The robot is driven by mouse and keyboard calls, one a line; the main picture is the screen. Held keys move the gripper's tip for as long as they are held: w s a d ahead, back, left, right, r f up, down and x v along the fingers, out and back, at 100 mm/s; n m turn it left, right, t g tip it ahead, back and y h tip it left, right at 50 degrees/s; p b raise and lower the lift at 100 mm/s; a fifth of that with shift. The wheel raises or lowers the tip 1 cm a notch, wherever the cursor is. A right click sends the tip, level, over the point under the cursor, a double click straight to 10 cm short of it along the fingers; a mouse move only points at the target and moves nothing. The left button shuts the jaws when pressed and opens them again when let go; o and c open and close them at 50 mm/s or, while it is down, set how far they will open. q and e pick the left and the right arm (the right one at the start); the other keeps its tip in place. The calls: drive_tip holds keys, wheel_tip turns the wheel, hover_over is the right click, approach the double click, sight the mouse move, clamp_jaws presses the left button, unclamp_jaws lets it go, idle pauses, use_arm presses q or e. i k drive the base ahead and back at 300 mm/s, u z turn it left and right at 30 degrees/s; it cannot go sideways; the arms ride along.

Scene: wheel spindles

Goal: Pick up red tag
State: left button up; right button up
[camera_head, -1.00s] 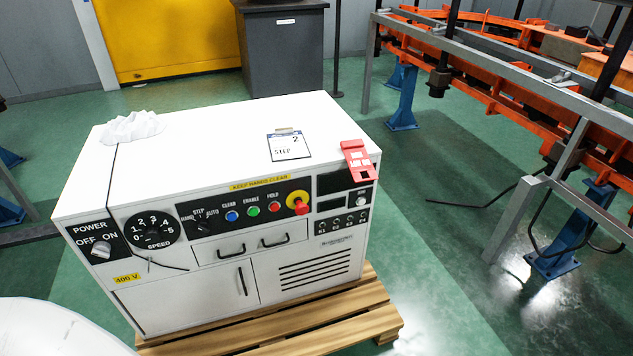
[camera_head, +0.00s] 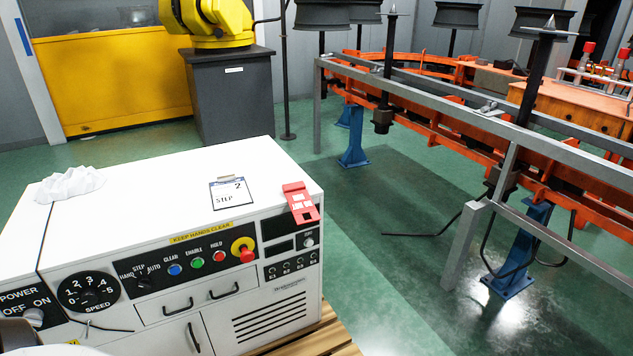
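The red tag (camera_head: 300,203) lies on the right front corner of the white control cabinet's top (camera_head: 150,185), with its lower end at the front edge. It has pale markings on its face. Neither of my grippers shows in the head view. A pale rounded shape and a dark part at the bottom left corner may be part of my own arm.
A card reading "STEP 2" (camera_head: 231,193) and a crumpled white cloth (camera_head: 69,186) lie on the cabinet top. A yellow-and-red emergency knob (camera_head: 243,249) sticks out below. A grey-and-orange rail frame (camera_head: 480,125) stands right.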

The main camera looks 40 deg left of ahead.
sight(298, 196)
drive_tip(key=i, duration=3.4)
drive_tip(key=u, duration=2.8)
